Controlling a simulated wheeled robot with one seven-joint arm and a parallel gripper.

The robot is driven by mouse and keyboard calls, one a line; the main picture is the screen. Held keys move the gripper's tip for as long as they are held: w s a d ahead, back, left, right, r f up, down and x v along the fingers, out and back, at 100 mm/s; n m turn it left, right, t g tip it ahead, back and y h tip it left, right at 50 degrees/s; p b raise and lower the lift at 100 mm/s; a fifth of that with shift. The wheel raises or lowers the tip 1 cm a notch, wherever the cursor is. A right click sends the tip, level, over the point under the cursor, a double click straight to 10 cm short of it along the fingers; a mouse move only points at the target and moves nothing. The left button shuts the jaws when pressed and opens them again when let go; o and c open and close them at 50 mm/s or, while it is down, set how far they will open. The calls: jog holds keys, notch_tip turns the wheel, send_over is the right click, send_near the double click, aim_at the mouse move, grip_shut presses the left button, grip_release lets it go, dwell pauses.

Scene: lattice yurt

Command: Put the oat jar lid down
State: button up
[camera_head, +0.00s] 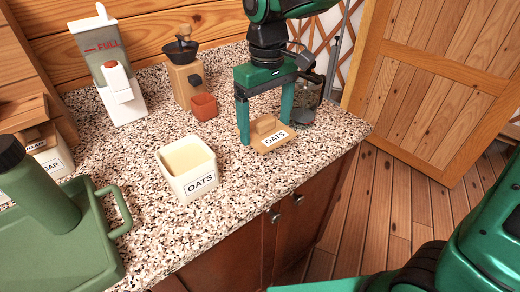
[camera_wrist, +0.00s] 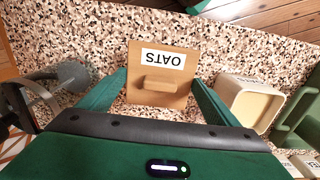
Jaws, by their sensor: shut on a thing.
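The oat jar lid (camera_head: 266,138) is a flat tan wooden square with a block handle and a white OATS label. My gripper (camera_head: 266,122) is shut on it, with one green finger at each side. In the wrist view the lid (camera_wrist: 160,98) sits between the fingertips (camera_wrist: 159,80), label upside down. The lid is level, at or just above the speckled countertop (camera_head: 235,205); I cannot tell whether it touches. The open cream oat jar (camera_head: 190,172), labelled OATS, stands to the left and is apart from the lid.
A coffee grinder (camera_head: 187,82) with a terracotta cup (camera_head: 204,107) stands behind left. A FULL-marked dispenser (camera_head: 112,75) is farther left. A green tray (camera_head: 60,250) with a bottle (camera_head: 38,185) fills the near left. A dark grey stand (camera_head: 318,98) is close at right. The counter's front edge is near.

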aim_at(268, 121)
jog(key=shift+d+f, duration=0.15)
jog(key=shift+f, duration=3.6)
jog(key=shift+f, duration=0.15)
jog(key=o, duration=0.9)
jog(key=shift+o, duration=0.2)
notch_tip(268, 121, up, 12)
jog(key=shift+r, duration=0.15)
